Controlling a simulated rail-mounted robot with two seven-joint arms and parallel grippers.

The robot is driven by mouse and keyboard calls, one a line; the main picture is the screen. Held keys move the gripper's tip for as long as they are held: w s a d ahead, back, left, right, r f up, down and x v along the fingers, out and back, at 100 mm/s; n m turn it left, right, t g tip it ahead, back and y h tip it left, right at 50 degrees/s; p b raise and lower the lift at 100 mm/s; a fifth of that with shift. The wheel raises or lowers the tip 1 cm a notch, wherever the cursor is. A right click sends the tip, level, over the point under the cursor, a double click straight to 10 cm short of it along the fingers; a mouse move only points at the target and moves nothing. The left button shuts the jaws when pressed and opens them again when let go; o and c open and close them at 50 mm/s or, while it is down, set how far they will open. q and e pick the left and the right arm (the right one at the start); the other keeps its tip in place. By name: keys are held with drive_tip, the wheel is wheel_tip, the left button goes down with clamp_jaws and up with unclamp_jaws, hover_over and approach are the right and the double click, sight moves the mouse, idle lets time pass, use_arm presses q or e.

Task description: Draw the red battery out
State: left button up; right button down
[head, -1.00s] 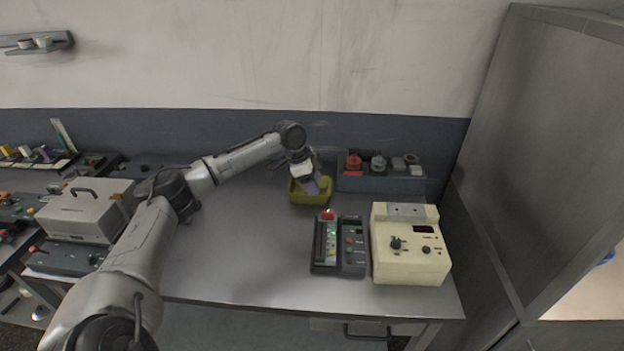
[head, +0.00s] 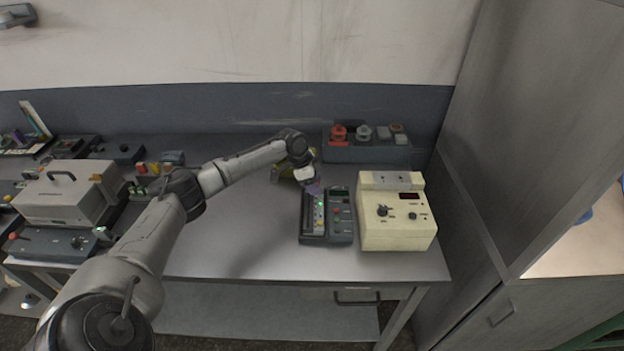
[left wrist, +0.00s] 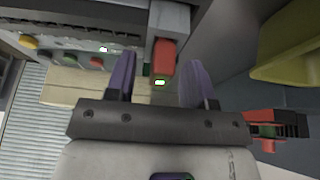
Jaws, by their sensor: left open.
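The red battery (left wrist: 164,58) shows in the left wrist view, its red end projecting from a grey holder beside a small green light. In the head view my gripper hides it. The dark charger unit (head: 340,226) stands on the bench with a lit green light and several buttons. My left gripper (head: 314,188) is at the charger's far end, pointing down. In the left wrist view its two purple fingers (left wrist: 157,70) are apart, with the red end between them; I cannot tell whether they touch it. My right gripper is not in view.
A yellow-green bin (head: 284,172) stands behind my left gripper, partly hidden. A cream meter box (head: 397,229) is close right of the charger. A grey tray (head: 366,153) with red and grey parts stands at the back. The bench (head: 240,255) left of the charger is clear.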

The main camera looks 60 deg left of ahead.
use_arm(q)
drive_tip(key=shift+c, duration=0.5)
clamp_jaws()
